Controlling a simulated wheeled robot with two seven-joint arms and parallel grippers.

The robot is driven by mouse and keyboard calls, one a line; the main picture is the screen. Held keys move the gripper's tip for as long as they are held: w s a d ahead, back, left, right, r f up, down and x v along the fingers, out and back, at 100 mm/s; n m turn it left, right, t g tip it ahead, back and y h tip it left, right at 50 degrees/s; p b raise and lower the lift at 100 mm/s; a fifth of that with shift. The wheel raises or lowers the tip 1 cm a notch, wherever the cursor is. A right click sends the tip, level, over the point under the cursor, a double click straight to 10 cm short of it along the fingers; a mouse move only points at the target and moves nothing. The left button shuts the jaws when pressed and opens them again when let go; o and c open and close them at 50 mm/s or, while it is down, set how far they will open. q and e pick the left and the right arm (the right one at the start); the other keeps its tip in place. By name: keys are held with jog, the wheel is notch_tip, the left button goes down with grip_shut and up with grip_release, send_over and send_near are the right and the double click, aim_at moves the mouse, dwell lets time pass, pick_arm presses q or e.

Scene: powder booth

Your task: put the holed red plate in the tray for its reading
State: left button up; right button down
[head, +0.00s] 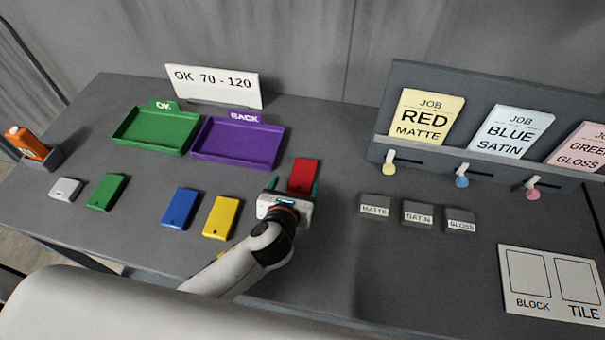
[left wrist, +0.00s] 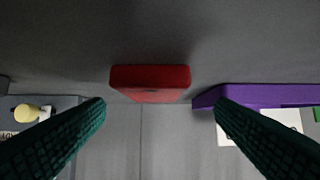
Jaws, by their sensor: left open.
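The red plate (head: 303,173) lies on the grey table, right of the purple tray, and I cannot make out its hole clearly. It also shows in the left wrist view (left wrist: 150,77), ahead of and between my open fingers. My left gripper (head: 292,188) is open at the plate's near end, with a finger on either side. The green tray marked OK (head: 125,137) and the purple tray marked BACK (head: 232,163) are both empty. An orange gauge-like device (head: 27,142) stands in a grey holder at the far left. My right gripper is not in view.
A sign reads OK 70 - 120 (head: 213,86). Grey (head: 66,189), green (head: 107,191), blue (head: 179,208) and yellow (head: 222,217) plates lie left of my arm. Labelled grey blocks (head: 418,213), job cards (head: 427,116) and a BLOCK/TILE board (head: 553,285) are at right.

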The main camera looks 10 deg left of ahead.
aim_at(303, 175)
pick_arm(q)
jog(key=x, duration=0.5)
jog(key=shift+d+r+p, duration=0.1)
jog(key=shift+d+p, duration=0.25)
jog(key=c, duration=1.3)
notch_tip(303, 175, up, 10)
jog(key=shift+a+r, duration=0.1)
